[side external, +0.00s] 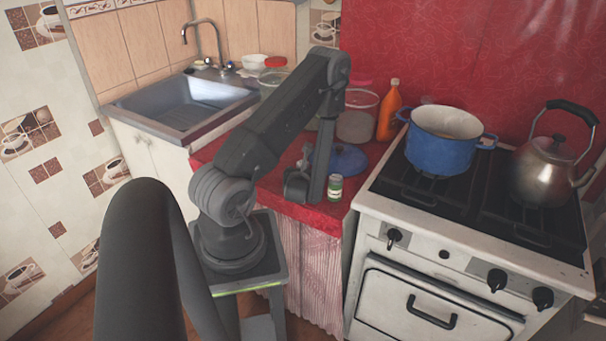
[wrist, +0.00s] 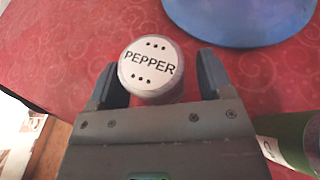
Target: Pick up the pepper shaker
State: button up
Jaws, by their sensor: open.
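The pepper shaker (wrist: 150,70) shows from above in the wrist view, with a round white top lettered PEPPER and small dark holes. My gripper (wrist: 160,82) is open over it, one finger on either side of the top. The shaker looks nearer the left finger; I cannot tell whether they touch. In the side view my gripper (side external: 308,188) is low over the red counter, and I cannot pick out the shaker there for sure. The shaker's body is mostly hidden below its top.
A small jar with a green label (side external: 335,188) stands close right of my gripper. A blue lid (side external: 348,160) lies behind it on the red counter, also in the wrist view (wrist: 240,22). An orange bottle (side external: 389,112) and a stove with a blue pot (side external: 440,148) are further right.

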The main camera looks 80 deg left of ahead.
jog(key=shift+c, duration=0.4)
jog(key=c, duration=0.9)
jog(key=shift+r, duration=0.1)
jog(key=shift+c, duration=0.2)
